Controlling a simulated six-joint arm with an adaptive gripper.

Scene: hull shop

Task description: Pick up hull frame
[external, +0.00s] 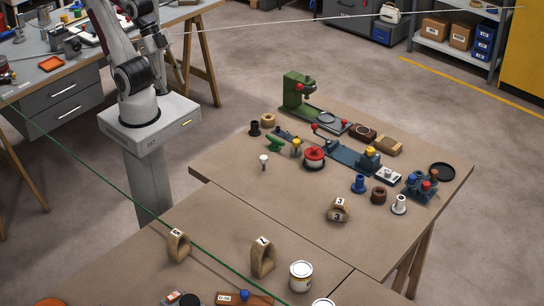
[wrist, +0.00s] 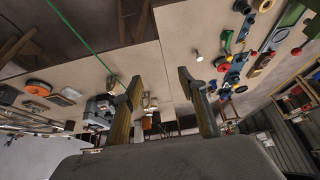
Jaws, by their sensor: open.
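Three tan, ring-like wooden hull frames with number labels stand on the brown tables in the external view. One hull frame (external: 178,246) is at the left, one marked 7 (external: 263,258) is nearer the middle, and one marked 3 (external: 339,210) is on the right table. My gripper (wrist: 158,82) is open and empty in the wrist view, its two fingers well apart above the tables. A small tan piece (wrist: 111,82) beside the left finger looks like a hull frame. Another tan piece (wrist: 150,103) lies between the fingers, too small to identify. I cannot make out my gripper in the external view.
A green line (external: 120,185) crosses the external view in front of the left frame. A green press (external: 297,95), a red spool (external: 314,158) and several small parts crowd the right table. Its front left is mostly clear.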

